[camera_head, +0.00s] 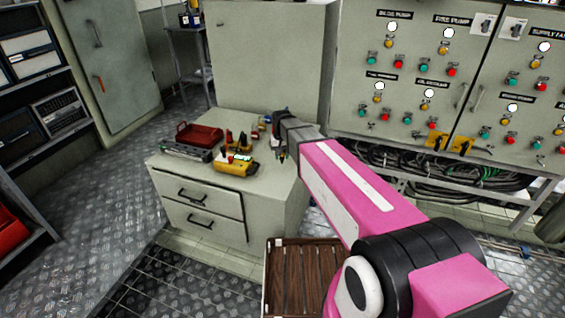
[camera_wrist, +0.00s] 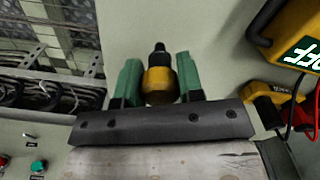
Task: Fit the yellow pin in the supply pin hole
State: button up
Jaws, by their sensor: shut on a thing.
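The yellow pin (camera_wrist: 159,85), with a black tip, sits between the green fingers of my gripper (camera_wrist: 158,80) in the wrist view. My gripper is shut on it, and the tip points away from the wrist. In the head view my gripper (camera_head: 279,150) is over the right side of the grey drawer cabinet; the pin is too small to make out there. A control panel (camera_head: 418,98) stands behind, with a partly cut-off label starting "SUPPLY FA" at the upper right. I cannot make out the supply pin hole in either view.
On the drawer cabinet (camera_head: 198,212) are a red toolbox (camera_head: 198,134) and a yellow meter (camera_head: 235,168), left of my gripper. Cables (camera_head: 430,168) hang below the panel. A wooden slatted crate (camera_head: 268,275) stands on the floor in front. Floor to the left is clear.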

jog(key=shift+r, duration=1.85)
jog(key=s+d+r, duration=0.4)
jog(key=d+r, duration=0.5)
jog(key=r, duration=0.1)
jog(key=s+d+r, duration=0.4)
jog(key=d+r, duration=0.5)
jog(key=d, duration=0.1)
jog(key=shift+s+r+m, duration=0.15)
jog(key=shift+r+m, duration=0.15)
jog(key=shift+r, duration=0.05)
jog(key=shift+d, duration=0.15)
